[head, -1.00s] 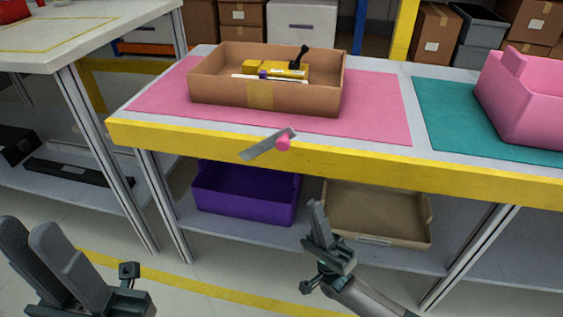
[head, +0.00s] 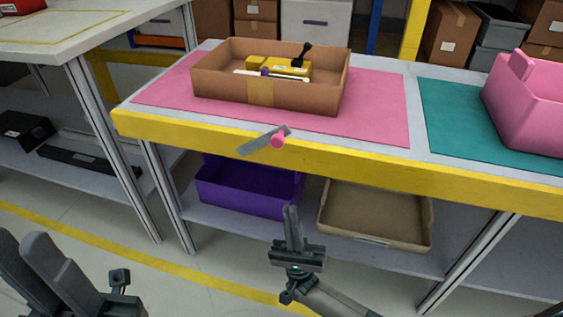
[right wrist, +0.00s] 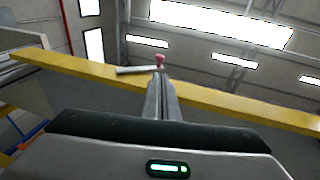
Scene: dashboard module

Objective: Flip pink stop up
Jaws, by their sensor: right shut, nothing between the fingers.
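The pink stop is a pink knob (head: 277,139) on a flat grey bar (head: 256,144) at the yellow front edge of the table. The bar tilts, its left end lower than its right. My right gripper (head: 290,208) is shut and empty, in front of and below the stop, fingers pointing up. In the right wrist view the knob (right wrist: 160,57) shows just beyond the shut fingertips (right wrist: 160,76); I cannot tell any contact there, and the head view shows a gap. My left gripper (head: 22,236) is at the lower left, its fingers apart, holding nothing visible.
A cardboard box (head: 215,88) with yellow parts stands on a pink mat (head: 385,120). A pink bin (head: 530,110) stands on a teal mat (head: 440,115). A purple bin (head: 240,198) and a tan tray (head: 375,215) sit on the lower shelf (head: 205,228).

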